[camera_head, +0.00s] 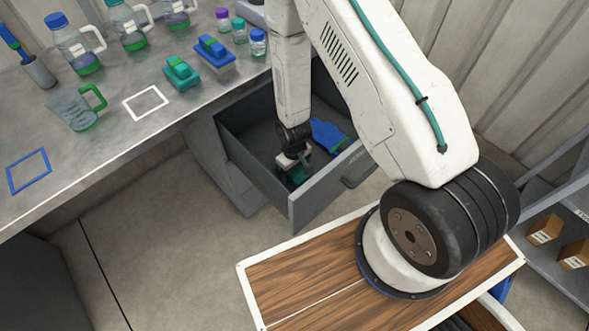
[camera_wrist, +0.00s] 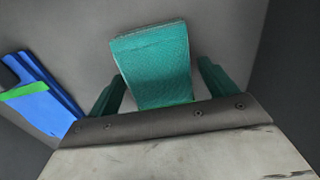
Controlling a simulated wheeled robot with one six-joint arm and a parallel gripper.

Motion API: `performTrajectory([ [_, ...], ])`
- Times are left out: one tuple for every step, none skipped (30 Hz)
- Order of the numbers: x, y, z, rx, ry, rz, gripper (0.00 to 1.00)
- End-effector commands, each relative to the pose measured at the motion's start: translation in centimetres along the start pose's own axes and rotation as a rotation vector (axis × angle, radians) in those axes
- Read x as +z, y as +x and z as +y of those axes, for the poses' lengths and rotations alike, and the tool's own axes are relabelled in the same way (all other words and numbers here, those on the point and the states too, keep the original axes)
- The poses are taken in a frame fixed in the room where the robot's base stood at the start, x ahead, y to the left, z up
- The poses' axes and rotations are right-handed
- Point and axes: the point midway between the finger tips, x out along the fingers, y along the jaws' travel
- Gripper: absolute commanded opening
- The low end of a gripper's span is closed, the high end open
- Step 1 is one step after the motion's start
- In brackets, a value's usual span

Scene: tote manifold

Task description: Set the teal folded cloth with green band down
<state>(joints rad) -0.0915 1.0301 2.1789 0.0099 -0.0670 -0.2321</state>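My wrist partly hides the cloth there. I cannot tell exactly how the cloth touches the drawer floor.
A blue item (camera_head: 330,137) lies in the drawer beside my gripper; the wrist view shows a green band (camera_wrist: 20,92) across it. Drawer walls surround the gripper. The bench (camera_head: 120,112) above holds bottles, a jug (camera_head: 76,108), teal and blue blocks, and white and blue outlined squares.

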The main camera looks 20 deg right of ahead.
Motion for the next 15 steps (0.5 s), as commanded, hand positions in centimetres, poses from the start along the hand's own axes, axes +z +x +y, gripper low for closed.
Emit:
performTrajectory([
  [0.0,0.0,0.0,0.000,0.000,0.000,0.85],
  [0.0,0.0,0.0,0.000,0.000,0.000,0.85],
  [0.0,0.0,0.0,0.000,0.000,0.000,0.85],
  [0.0,0.0,0.0,0.000,0.000,0.000,0.85],
  [0.0,-0.1,0.0,0.000,0.000,0.000,0.85],
  [0.0,-0.2,0.0,0.000,0.000,0.000,0.85],
  [0.0,-0.4,0.0,0.000,0.000,0.001,0.85],
  [0.0,-0.6,0.0,0.000,0.000,0.001,0.85],
  [0.0,-1.0,0.0,0.000,0.000,0.001,0.85],
  [-0.1,-1.4,0.0,0.000,0.000,0.001,0.85],
  [-0.1,-1.9,0.0,0.000,0.001,0.002,0.85],
  [-0.1,-2.5,0.0,0.001,0.001,0.003,0.85],
  [-0.1,-3.1,0.0,0.001,0.001,0.004,0.85],
  [-0.1,-3.7,0.0,0.001,0.001,0.004,0.85],
  [-0.2,-4.5,0.0,0.000,0.000,0.004,0.85],
])
